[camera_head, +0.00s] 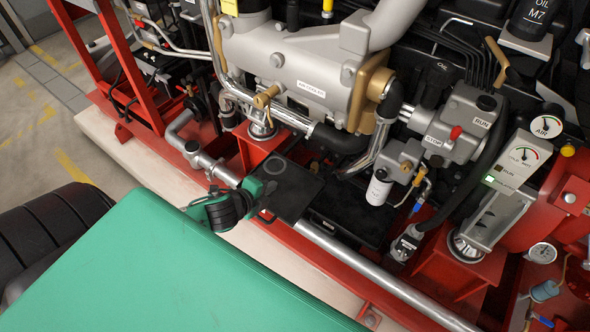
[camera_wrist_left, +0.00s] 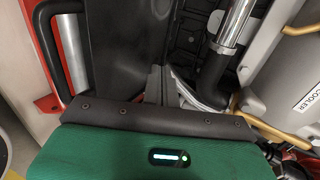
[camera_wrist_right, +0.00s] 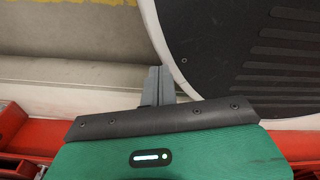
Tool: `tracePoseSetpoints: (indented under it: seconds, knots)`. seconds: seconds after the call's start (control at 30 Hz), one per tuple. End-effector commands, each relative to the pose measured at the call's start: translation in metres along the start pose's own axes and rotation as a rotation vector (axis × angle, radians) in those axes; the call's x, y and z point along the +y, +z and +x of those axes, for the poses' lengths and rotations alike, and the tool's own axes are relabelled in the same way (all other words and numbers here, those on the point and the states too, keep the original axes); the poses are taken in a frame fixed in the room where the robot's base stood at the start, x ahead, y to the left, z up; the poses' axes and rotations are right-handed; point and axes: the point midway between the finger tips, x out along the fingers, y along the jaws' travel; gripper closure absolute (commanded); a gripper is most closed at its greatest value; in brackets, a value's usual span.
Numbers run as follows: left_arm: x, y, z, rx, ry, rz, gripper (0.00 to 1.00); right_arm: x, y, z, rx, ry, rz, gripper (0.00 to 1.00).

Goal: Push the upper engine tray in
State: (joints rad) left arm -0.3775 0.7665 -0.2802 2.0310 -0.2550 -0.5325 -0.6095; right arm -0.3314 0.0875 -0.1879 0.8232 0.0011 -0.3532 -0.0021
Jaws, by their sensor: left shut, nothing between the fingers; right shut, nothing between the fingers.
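The upper engine tray (camera_head: 290,192) is a flat black plate under the engine, its near end sticking out over the silver front rail. A second dark tray surface (camera_head: 345,222) lies lower and to its right. My left gripper (camera_head: 264,207) is at the left near side of the upper tray, close to its edge; I cannot tell whether it touches. In the left wrist view its grey fingers (camera_wrist_left: 158,85) are shut and empty beside a dark panel (camera_wrist_left: 122,45), probably the tray. My right gripper (camera_wrist_right: 158,85) is shut and empty over pale floor, away from the tray.
The silver rail (camera_head: 370,275) runs along the red frame's front. The engine (camera_head: 290,65) and a white filter (camera_head: 379,190) stand close above the trays. A black curved handle (camera_wrist_left: 46,45) shows in the left wrist view. Open floor (camera_head: 45,130) lies left.

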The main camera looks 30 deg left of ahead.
Motion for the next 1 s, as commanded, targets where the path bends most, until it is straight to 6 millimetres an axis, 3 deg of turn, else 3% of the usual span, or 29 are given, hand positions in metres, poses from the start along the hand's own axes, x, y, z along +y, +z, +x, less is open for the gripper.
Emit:
tracePoseSetpoints:
  seconds: [0.63, 1.0]
  knots:
    - [-0.002, 0.0, 0.097, -0.001, -0.001, -0.006, 1.0, 0.0, 0.004, -0.002, -0.002, 0.0, -0.001, 1.0]
    - [-0.019, 0.0, 0.127, -0.001, 0.001, -0.003, 1.0, 0.0, 0.018, -0.005, -0.018, 0.0, -0.001, 1.0]
